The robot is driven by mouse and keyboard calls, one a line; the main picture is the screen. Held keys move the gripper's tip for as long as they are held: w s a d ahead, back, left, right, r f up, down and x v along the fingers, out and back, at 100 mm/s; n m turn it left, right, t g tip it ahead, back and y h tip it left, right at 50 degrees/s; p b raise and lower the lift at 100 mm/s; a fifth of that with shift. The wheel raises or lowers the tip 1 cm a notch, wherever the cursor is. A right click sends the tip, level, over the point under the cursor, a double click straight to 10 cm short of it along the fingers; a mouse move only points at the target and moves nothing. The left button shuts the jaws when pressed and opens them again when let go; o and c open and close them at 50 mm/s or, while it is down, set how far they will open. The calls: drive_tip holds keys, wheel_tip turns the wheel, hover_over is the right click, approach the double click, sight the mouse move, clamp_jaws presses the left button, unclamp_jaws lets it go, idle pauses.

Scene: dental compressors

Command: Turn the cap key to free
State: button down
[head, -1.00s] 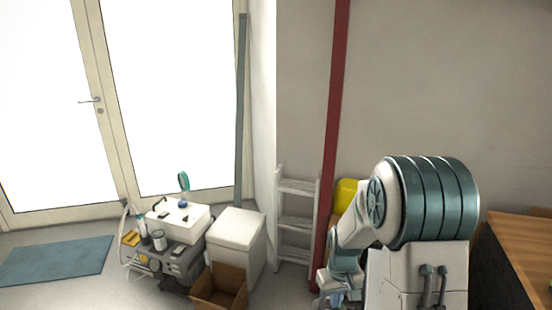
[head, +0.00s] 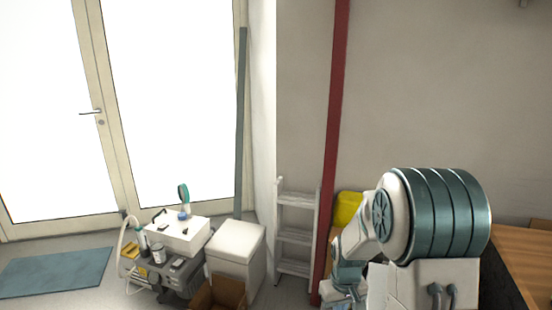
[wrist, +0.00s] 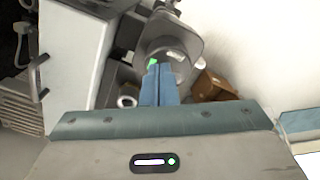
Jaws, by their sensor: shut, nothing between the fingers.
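A compressor unit with a white box top (head: 180,234) and a grey lower body stands on the floor at the lower left in the head view. A small round teal-rimmed part (head: 183,193) stands up from its top. I cannot make out the cap key in either view. In the wrist view my gripper (wrist: 160,68) is shut and empty, its blue fingers together. Beyond the fingertips is a grey rounded part (wrist: 172,42) with a small green patch by the tips; I cannot tell whether they touch.
A white cabinet (head: 236,248) and an open cardboard box (head: 218,293) stand right of the unit. A stepladder (head: 296,238), red post (head: 334,150) and yellow object (head: 346,207) are by the wall. A wooden table (head: 522,262) is at right.

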drive_tip(key=shift+r+p, duration=1)
drive_tip(key=shift+r, duration=0.95)
